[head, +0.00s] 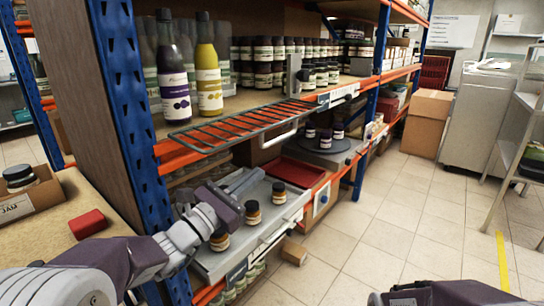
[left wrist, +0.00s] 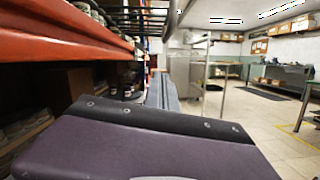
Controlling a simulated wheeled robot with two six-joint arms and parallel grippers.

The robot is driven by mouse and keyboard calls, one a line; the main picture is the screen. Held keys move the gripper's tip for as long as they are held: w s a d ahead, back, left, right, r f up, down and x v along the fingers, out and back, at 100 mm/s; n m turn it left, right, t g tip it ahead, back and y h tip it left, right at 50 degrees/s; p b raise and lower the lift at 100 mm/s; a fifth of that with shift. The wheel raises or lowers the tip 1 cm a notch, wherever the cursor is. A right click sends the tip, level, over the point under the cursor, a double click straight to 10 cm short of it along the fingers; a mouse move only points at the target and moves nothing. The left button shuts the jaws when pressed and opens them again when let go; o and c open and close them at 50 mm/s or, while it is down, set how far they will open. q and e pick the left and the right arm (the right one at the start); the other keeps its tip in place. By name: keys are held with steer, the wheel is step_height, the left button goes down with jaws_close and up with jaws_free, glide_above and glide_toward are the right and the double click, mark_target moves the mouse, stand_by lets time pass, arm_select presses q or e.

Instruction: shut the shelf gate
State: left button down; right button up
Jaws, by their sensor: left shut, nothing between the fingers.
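The shelf gate (head: 236,127) is a dark wire grid at the front edge of the orange-beamed shelf, in the head view. It lies nearly flat and sticks out from the shelf front, below the bottles. Dark bars at the top of the left wrist view (left wrist: 138,12) look like part of it. My left gripper (head: 248,181) is shut and empty, below the gate and above a grey tray. Its grey fingers (left wrist: 162,95) point forward in the left wrist view. I see no contact with the gate.
Two tall bottles (head: 174,75) and rows of jars stand on the shelf behind the gate. The grey tray (head: 285,212) below holds several small jars. A blue upright (head: 128,110) stands left of the gate.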

mark_target(261, 126)
arm_select(q)
steer(key=w+d+r, duration=0.3)
steer(key=d+r, duration=0.1)
steer(key=r, duration=0.1)
steer(key=shift+w, duration=0.2)
steer(key=shift+a+r, duration=0.15)
